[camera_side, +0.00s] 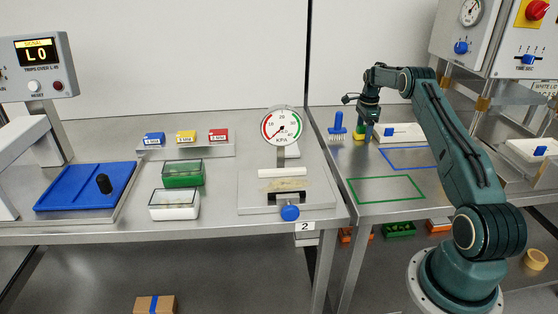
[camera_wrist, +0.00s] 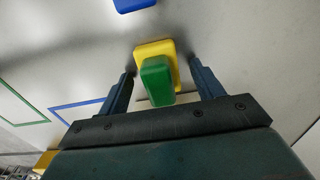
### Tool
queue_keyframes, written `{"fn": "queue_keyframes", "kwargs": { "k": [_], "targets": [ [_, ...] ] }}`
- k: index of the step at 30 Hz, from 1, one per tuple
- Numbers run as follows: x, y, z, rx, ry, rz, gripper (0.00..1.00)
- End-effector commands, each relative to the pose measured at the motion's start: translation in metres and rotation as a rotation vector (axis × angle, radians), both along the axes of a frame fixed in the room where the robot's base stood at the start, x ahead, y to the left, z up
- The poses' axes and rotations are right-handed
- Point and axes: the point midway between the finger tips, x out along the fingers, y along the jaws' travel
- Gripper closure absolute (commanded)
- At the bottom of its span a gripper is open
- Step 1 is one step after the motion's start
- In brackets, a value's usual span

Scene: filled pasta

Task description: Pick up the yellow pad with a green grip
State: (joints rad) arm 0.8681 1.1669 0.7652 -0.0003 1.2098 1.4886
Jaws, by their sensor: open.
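The yellow pad (camera_wrist: 143,51) with its green grip (camera_wrist: 156,82) stands on the steel table in the wrist view. My gripper (camera_wrist: 163,73) is open, with one finger on each side of the pad and grip, and a gap shows on both sides. In the side view my gripper (camera_side: 367,121) is pointed down at the back of the right table, and the yellow pad (camera_side: 358,136) shows small beside its fingers. The green grip is partly hidden there by the gripper.
A blue-handled tool (camera_side: 338,127) stands just left of the pad; a blue part shows at the wrist view's top (camera_wrist: 134,4). A white block with a blue knob (camera_side: 400,132) is just right. Green (camera_side: 385,190) and blue (camera_side: 410,158) outlines mark clear table in front.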

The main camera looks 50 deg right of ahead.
Motion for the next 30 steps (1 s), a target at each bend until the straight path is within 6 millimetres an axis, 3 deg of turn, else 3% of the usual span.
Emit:
{"fn": "queue_keyframes", "kwargs": {
  "k": [3,10,22,30],
  "targets": [
    [0.0,0.0,0.0,0.0,0.0,0.0,0.36],
    [0.0,0.0,0.0,0.0,0.0,0.0,0.81],
    [0.0,0.0,0.005,-0.001,-0.001,0.0,0.82],
    [0.0,0.0,0.032,-0.002,-0.002,0.0,0.82]
  ]
}}
